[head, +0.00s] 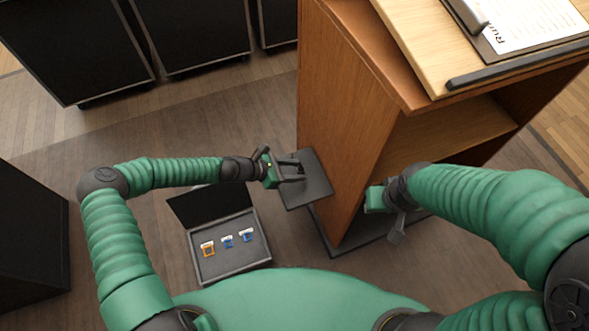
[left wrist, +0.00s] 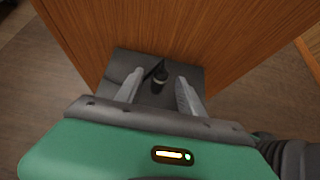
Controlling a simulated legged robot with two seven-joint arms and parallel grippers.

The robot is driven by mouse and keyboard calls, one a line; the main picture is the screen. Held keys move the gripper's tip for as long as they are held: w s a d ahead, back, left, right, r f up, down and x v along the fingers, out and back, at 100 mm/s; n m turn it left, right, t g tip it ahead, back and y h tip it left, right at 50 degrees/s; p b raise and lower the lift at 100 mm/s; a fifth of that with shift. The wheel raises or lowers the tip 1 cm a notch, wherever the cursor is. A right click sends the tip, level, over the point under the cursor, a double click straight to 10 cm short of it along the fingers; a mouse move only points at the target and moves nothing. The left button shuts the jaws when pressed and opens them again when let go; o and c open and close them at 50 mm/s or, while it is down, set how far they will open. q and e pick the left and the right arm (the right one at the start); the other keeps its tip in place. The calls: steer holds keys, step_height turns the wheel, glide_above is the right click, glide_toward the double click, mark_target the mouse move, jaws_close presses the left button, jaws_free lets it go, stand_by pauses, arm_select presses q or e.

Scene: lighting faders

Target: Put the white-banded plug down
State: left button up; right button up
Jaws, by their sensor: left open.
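The plug (left wrist: 160,82), small and black with a pale band, appears upright on a dark side shelf (left wrist: 130,62) in the left wrist view. My left gripper (left wrist: 159,92) is open, with a finger apart on either side of the plug. In the head view my left gripper (head: 298,170) is over the same shelf (head: 318,187), beside the wooden lectern (head: 345,110); I cannot make out the plug there. My right gripper (head: 398,222) is in front of the lectern, and its jaws are too unclear to read.
An open grey case (head: 233,267) on the floor holds an orange-framed item (head: 208,249) and two blue ones (head: 227,241). A clipboard with paper (head: 520,25) lies on the lectern's top. Black cases (head: 190,35) stand at the back, another black box (head: 30,240) at left.

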arm_select(q)
steer(key=shift+r, duration=0.2)
steer(key=p+v, duration=0.4)
steer(key=v, duration=0.8)
steer(key=s+a+r+m+g+y, duration=0.1)
steer(key=s+a+m+g+y, duration=0.15)
steer(key=s+m, duration=0.3)
steer(key=s+a+r+m+g+y, duration=0.1)
steer(key=s+m+g+y, duration=0.15)
steer(key=s+m, duration=0.35)
steer(key=s+a+r+m+t+y, duration=0.1)
steer(key=s+a+r+m+y, duration=0.1)
steer(key=r+m, duration=0.3)
steer(key=s+a+r+m+t+y, duration=0.2)
steer(key=a+r+m+y, duration=0.1)
steer(key=r+m, duration=0.3)
step_height(320, 180, up, 3)
steer(key=shift+s+a+f, duration=0.15)
steer(key=shift+s+a, duration=0.1)
steer(key=shift+a, duration=0.5)
